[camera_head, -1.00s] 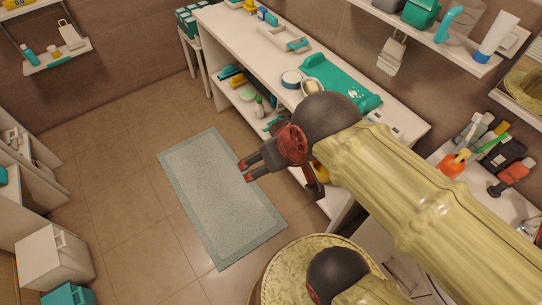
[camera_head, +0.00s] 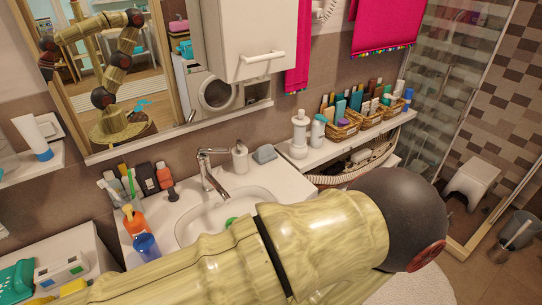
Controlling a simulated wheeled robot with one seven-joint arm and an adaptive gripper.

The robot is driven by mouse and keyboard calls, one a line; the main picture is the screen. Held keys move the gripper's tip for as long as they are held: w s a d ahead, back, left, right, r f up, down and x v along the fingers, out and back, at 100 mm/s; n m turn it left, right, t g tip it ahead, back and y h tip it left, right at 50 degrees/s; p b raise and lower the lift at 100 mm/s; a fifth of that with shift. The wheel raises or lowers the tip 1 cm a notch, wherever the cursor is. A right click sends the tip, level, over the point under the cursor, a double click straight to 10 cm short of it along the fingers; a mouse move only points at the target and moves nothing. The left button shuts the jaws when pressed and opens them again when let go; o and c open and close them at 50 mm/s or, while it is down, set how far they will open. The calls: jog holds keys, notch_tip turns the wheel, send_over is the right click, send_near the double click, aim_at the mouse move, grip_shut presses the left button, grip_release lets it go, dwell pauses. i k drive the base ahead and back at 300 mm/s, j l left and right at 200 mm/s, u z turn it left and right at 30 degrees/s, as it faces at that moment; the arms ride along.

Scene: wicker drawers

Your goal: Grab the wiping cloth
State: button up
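I cannot pick out the wiping cloth for certain. A small blue-grey item (camera_head: 264,154) lies on the back of the sink counter, right of the soap dispenser; I cannot tell whether it is cloth. Two bright pink towels (camera_head: 386,24) hang on the wall at the top. A green object (camera_head: 231,221) shows in the basin, partly hidden by my arm. My arm crosses the lower middle in front of the sink and ends at a dark joint at the right. My gripper is not directly in view.
The sink (camera_head: 205,215) has a chrome faucet (camera_head: 208,170). Bottles crowd the counter's left side, with an orange one (camera_head: 134,222) in front. A shelf (camera_head: 330,147) holds bottles and wicker baskets (camera_head: 343,131). A mirror reflects my arm.

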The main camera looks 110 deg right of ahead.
aim_at(266, 154)
jog(key=z, duration=3.9)
jog(key=i+l+u, duration=0.15)
jog(key=l+u, duration=0.25)
jog(key=i+l+u, duration=0.1)
jog(key=l+u, duration=0.75)
jog(key=l, duration=0.2)
